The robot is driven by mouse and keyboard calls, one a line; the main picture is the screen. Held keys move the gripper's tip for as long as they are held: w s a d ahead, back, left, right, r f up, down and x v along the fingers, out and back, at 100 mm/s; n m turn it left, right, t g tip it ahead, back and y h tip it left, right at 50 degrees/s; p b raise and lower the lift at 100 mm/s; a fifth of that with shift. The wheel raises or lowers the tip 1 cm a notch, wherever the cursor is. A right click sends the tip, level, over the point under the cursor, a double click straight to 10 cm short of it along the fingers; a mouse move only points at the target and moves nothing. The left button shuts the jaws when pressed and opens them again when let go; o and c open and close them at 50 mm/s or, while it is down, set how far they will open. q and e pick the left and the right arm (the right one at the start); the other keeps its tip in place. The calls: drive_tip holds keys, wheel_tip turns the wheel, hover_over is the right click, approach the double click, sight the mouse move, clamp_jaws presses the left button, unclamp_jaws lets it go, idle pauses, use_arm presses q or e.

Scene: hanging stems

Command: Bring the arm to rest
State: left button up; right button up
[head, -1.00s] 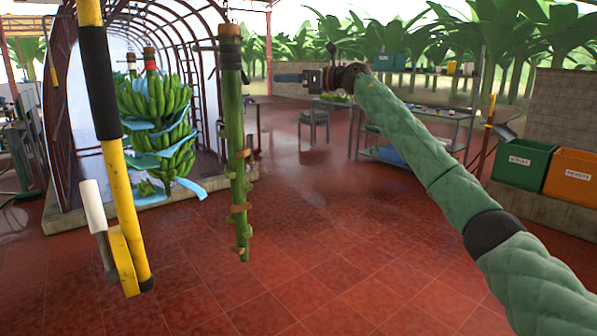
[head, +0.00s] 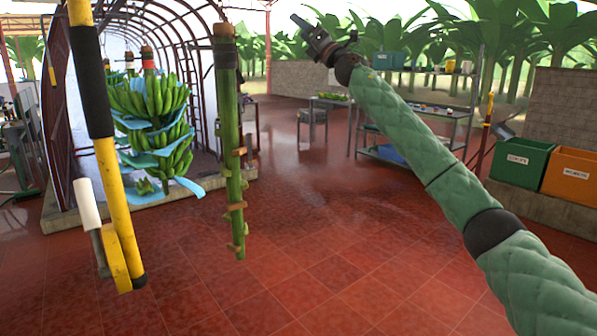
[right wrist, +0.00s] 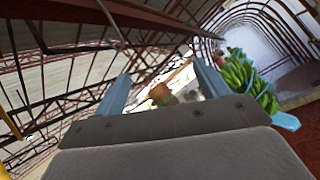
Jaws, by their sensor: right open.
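My right arm reaches up across the head view in a green padded sleeve. Its gripper (head: 305,28) is raised at the top middle and points up and to the left. In the right wrist view the two fingers (right wrist: 165,90) stand apart with nothing held between them. A bare green stem (head: 230,140) hangs left of the gripper, with cut stubs along its lower part. A stem with green banana bunches and blue sheets (head: 155,120) hangs farther left; bananas also show in the right wrist view (right wrist: 238,75). My left gripper is not in view.
A yellow and black pole (head: 118,190) with a white-handled tool (head: 88,205) hangs at the near left. A metal shelf (head: 435,110) stands behind my right arm. A green bin (head: 520,160) and an orange bin (head: 572,178) stand at the right. The red tiled floor in the middle is clear.

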drive_tip(key=s+d+r+m+t+h, duration=0.3)
drive_tip(key=s+r+m+t+h, duration=0.25)
drive_tip(key=m+h, duration=0.5)
drive_tip(key=s+d+r+m+t+h, duration=0.4)
drive_tip(key=s+m+t+h, duration=0.25)
drive_tip(key=m, duration=0.75)
drive_tip(key=s+d+f+m+g, duration=0.1)
drive_tip(key=s+f+m+g, duration=0.3)
drive_tip(key=f, duration=1.4)
drive_tip(key=s+d+f+m+g+h, duration=0.15)
drive_tip(key=s+f+g, duration=0.45)
drive_tip(key=f, duration=1.1)
drive_tip(key=s+d+f+m+g+y, duration=0.1)
drive_tip(key=s+f+m+g, duration=0.4)
drive_tip(key=f, duration=1.3)
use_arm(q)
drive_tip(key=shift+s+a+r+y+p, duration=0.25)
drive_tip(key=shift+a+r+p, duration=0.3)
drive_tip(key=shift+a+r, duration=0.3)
use_arm(e)
drive_tip(key=s+d+f+m+g, duration=0.1)
drive_tip(key=s+f+g, duration=1)
drive_tip(key=s+f, duration=3.3)
drive_tip(key=shift+s+d+f+m, duration=0.3)
drive_tip(key=shift+s+d, duration=0.05)
drive_tip(key=shift+d, duration=0.2)
